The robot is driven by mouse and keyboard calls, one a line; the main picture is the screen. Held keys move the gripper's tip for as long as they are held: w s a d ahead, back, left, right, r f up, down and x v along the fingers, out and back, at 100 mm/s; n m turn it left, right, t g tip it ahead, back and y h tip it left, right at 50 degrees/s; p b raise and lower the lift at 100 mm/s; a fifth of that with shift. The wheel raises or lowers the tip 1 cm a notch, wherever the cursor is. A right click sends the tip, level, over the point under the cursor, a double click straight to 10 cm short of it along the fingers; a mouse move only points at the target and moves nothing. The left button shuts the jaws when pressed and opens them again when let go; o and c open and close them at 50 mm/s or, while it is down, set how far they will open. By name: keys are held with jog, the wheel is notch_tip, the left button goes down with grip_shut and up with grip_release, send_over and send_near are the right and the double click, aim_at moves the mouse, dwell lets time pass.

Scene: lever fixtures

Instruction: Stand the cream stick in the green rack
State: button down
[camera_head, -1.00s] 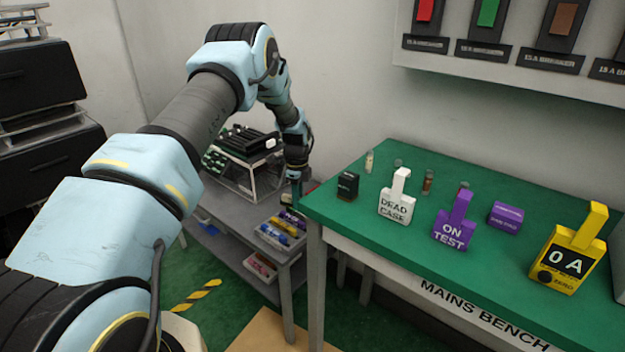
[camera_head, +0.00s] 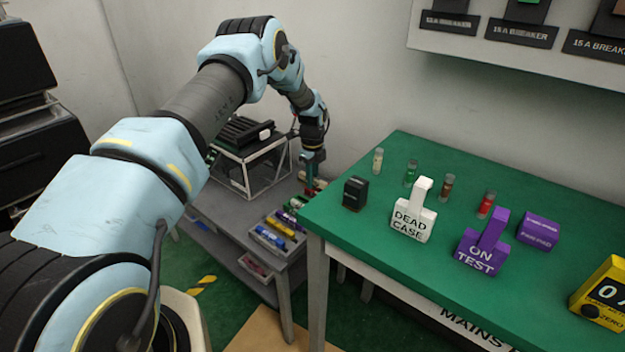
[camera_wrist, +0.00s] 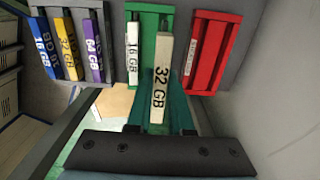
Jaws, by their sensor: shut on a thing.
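My gripper (camera_wrist: 160,112) has teal fingers and is shut on the cream stick (camera_wrist: 161,82), marked 32 GB, in the wrist view. The stick's top end points toward the green rack (camera_wrist: 150,10), over its right part as seen. I cannot tell whether its far end touches the rack. A white stick (camera_wrist: 134,52) marked 16 GB stands in the left part of the green rack. In the head view my gripper (camera_head: 314,168) is low over the grey side table (camera_head: 222,205); the cream stick cannot be made out there.
The green-topped bench (camera_head: 400,262) is close to my gripper's right. A framed case (camera_head: 250,165) stands left.

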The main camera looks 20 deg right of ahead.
jog(key=shift+f+b, duration=2.2)
jog(key=shift+f, duration=0.7)
jog(key=shift+b, duration=0.6)
jog(key=shift+f+b, duration=0.9)
jog(key=shift+f, duration=0.25)
jog(key=c, duration=0.7)
grip_release()
jog(key=shift+c, duration=0.2)
notch_tip(320, 180, up, 11)
jog(key=shift+f+b, duration=0.1)
jog(key=shift+b, duration=0.6)
